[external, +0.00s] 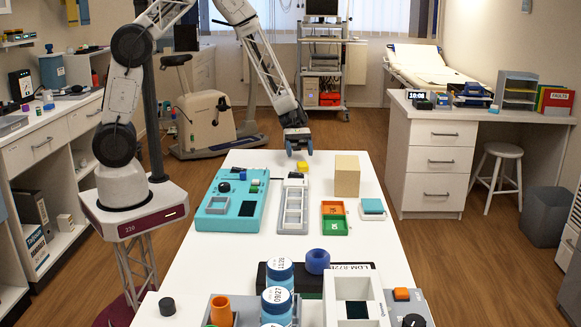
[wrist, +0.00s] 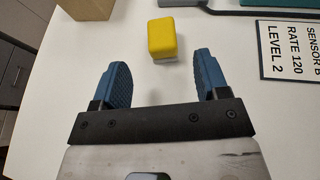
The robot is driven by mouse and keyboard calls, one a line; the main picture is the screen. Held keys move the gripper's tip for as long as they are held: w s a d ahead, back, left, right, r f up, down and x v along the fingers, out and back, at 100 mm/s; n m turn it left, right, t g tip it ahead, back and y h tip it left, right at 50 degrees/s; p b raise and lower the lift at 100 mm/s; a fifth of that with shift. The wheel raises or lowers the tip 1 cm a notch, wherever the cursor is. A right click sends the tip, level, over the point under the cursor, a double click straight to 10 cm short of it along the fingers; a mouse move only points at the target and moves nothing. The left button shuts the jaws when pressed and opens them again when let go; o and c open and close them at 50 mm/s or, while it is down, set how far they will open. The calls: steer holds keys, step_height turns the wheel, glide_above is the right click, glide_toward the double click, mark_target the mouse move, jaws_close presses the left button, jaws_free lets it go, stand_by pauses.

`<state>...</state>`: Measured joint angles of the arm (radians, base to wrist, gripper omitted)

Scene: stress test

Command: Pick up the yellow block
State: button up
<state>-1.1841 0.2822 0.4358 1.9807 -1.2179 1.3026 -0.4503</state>
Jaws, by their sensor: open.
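The yellow block (wrist: 166,38) sits on the white table in the wrist view, just beyond the fingertips and roughly centred between them. It also shows in the external view (external: 302,167) at the far end of the table, below the gripper. My gripper (wrist: 159,75) is open and empty, its two blue fingers spread wider than the block. In the external view my gripper (external: 299,150) hangs over the far end of the table, close to the block. The block is not between the fingers; a gap separates them from it.
The white table (external: 225,265) carries a teal device (external: 218,207), a grey slotted tray (external: 292,221) near the block, a tan box (external: 346,175) and orange and green trays (external: 334,228). A printed sign (wrist: 289,49) shows in the wrist view. Jars and holders crowd the near end.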

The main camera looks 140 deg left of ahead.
mark_target(302, 163)
steer(key=shift+x, duration=1.15)
steer(key=shift+d, duration=0.1)
steer(key=shift+x, duration=2.5)
steer(key=c, duration=1)
steer(key=shift+r, duration=0.2)
steer(key=shift+r, duration=4.85)
